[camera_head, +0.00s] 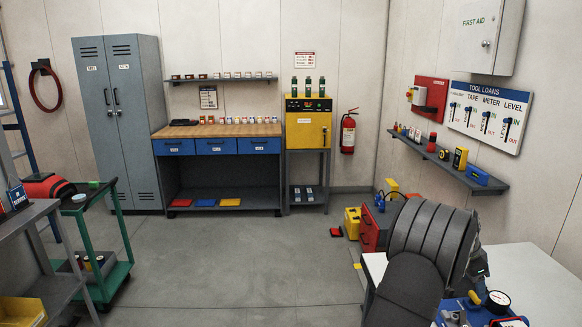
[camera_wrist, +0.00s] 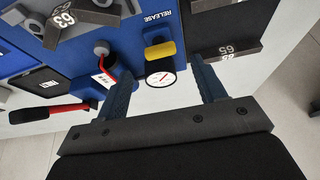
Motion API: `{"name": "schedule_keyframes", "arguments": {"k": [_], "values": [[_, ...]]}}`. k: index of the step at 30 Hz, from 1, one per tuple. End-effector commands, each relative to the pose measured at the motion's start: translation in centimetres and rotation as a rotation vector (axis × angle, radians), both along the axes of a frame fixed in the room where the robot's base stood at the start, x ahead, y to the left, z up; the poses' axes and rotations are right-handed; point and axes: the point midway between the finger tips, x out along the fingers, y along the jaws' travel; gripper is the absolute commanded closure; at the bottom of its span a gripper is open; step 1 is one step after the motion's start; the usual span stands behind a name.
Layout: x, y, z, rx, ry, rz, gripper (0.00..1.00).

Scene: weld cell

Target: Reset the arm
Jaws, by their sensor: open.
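My gripper (camera_wrist: 163,88) is open in the wrist view, its two dark blue fingers spread apart. Nothing is held between them. A blue fixture (camera_wrist: 140,35) lies beyond the fingers, with a round white gauge (camera_wrist: 160,79) showing in the gap and a yellow grip (camera_wrist: 160,50) just above it. I cannot tell how far the fingertips are from these parts. In the head view my arm's dark grey links fill the right foreground, over and beside a white table (camera_head: 535,275), and hide part of it. The gauge also shows there (camera_head: 498,299).
Dark blocks marked 63 (camera_wrist: 226,51) and a red-handled lever (camera_wrist: 50,113) are near the fingers. A green cart (camera_head: 118,235) is at left. The middle floor (camera_head: 235,265) is clear.

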Motion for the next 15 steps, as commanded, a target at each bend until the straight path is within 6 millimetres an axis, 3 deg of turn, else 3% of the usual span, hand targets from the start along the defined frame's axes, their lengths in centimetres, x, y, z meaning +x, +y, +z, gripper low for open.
{"name": "schedule_keyframes", "arguments": {"k": [6, 15], "values": [[0.0, -1.3, -3.2, 0.0, 0.0, 0.001, 0.36], [0.0, -1.9, -4.5, -0.001, -0.001, 0.003, 0.36]]}}
